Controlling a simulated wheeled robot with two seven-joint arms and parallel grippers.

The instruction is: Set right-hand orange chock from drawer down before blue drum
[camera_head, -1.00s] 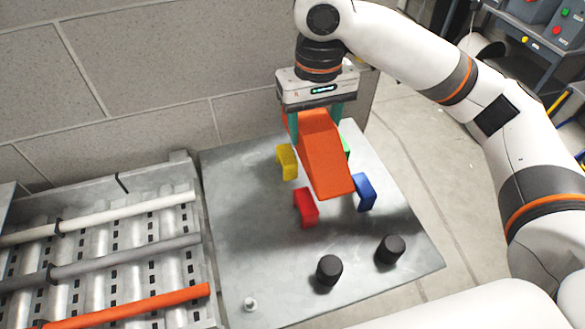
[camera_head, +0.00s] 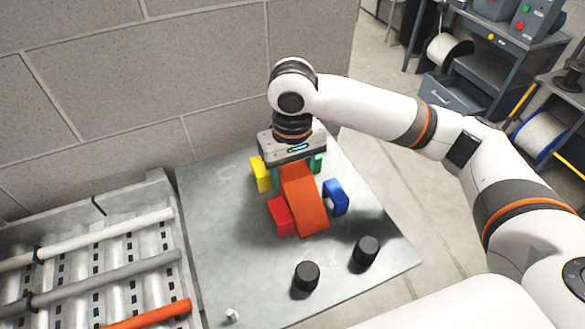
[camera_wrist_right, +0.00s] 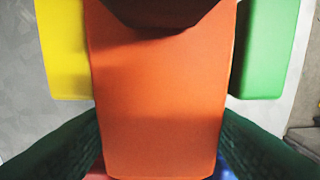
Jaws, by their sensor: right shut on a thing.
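The orange chock (camera_head: 306,205) is a wedge low over the grey metal plate, between yellow (camera_head: 261,173), red (camera_head: 280,216), blue (camera_head: 335,197) and green (camera_head: 318,161) corner pieces. My right gripper (camera_head: 296,172) points down and is shut on the chock's far, thicker end. In the right wrist view the chock (camera_wrist_right: 158,100) fills the middle, with yellow and green pieces on either side. I cannot tell whether its underside touches the plate. A drum with a blue rim (camera_head: 538,138) stands at the far right. My left gripper is not in view.
Two black cylinders (camera_head: 307,276) (camera_head: 366,250) stand on the plate (camera_head: 225,240) in front of the chock. A roller rack (camera_head: 95,265) is at left and a block wall behind. A workbench with a drawer (camera_head: 452,92) stands at the back right.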

